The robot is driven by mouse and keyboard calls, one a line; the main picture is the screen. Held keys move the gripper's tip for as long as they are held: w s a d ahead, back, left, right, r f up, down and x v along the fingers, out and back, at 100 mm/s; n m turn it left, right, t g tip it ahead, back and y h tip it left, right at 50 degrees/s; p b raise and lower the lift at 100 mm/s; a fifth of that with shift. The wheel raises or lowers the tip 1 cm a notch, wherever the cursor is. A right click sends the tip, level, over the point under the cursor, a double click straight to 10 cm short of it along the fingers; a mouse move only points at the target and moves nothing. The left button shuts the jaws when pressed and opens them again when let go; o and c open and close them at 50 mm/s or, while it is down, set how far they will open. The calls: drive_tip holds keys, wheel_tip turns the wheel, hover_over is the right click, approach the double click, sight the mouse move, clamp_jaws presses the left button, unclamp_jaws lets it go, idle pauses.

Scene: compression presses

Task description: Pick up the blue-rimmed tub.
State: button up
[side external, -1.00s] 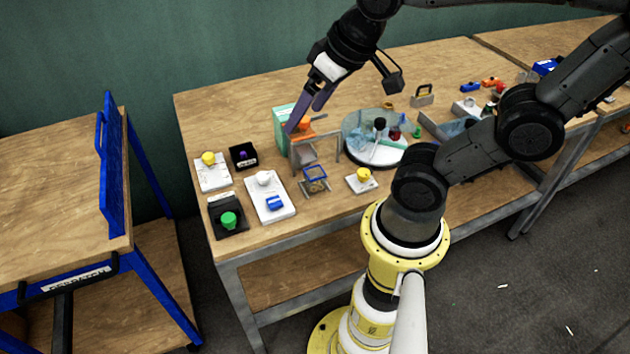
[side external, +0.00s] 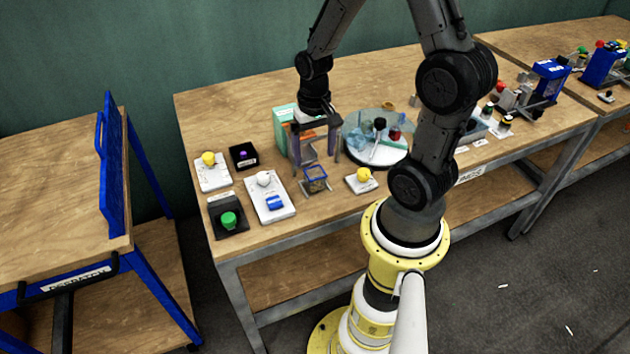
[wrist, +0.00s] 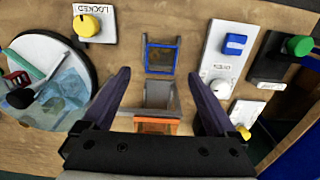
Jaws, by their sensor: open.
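The blue-rimmed tub (side external: 316,172) is a small, square, upright container on the workbench, left of a yellow-knobbed block. In the wrist view the tub (wrist: 147,56) shows from above near the top centre, with its blue rim around a tan inside. My gripper (side external: 315,156) points down just behind the tub in the side view. In the wrist view my gripper (wrist: 159,74) has its two purple fingers wide apart with nothing between them at the tips. The tub lies just beyond the fingertips there and does not appear touched.
A grey stand with an orange part (wrist: 157,126) sits between my fingers in the wrist view, near the tub. A round turntable (side external: 378,158) with clear items is to the right. The yellow-knobbed block (side external: 361,181) and a white switch panel (side external: 270,197) flank the tub. A teal box (side external: 283,130) stands behind.

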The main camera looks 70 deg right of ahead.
sight(314, 175)
drive_tip(key=shift+f, duration=4)
clamp_jaws()
drive_tip(key=shift+r, duration=0.15)
